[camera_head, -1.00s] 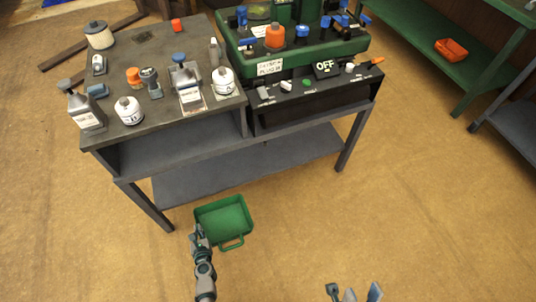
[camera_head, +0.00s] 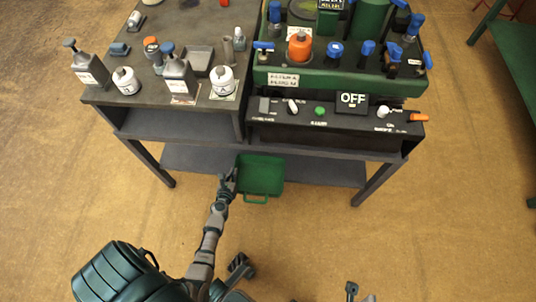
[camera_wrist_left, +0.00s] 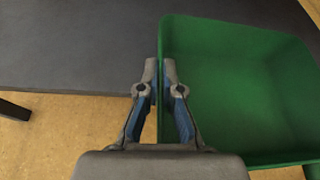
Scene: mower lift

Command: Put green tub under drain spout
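The green tub (camera_head: 262,177) is at the front of the bench's lower shelf, left of the bench's middle. Its handle points toward me. My left gripper (camera_head: 229,182) is at the tub's left side. In the left wrist view, the fingers (camera_wrist_left: 160,72) pinch the left wall of the tub (camera_wrist_left: 235,85), one finger outside and one inside. The tub looks empty. I cannot make out a drain spout under the green machine (camera_head: 330,75). My right gripper (camera_head: 361,293) is at the bottom edge, fingers apart and empty.
The dark lower shelf (camera_head: 318,170) runs behind the tub; it also shows in the left wrist view (camera_wrist_left: 70,45). Bench legs (camera_head: 375,185) stand on both sides. Bottles and an orange canister (camera_head: 299,46) stand above.

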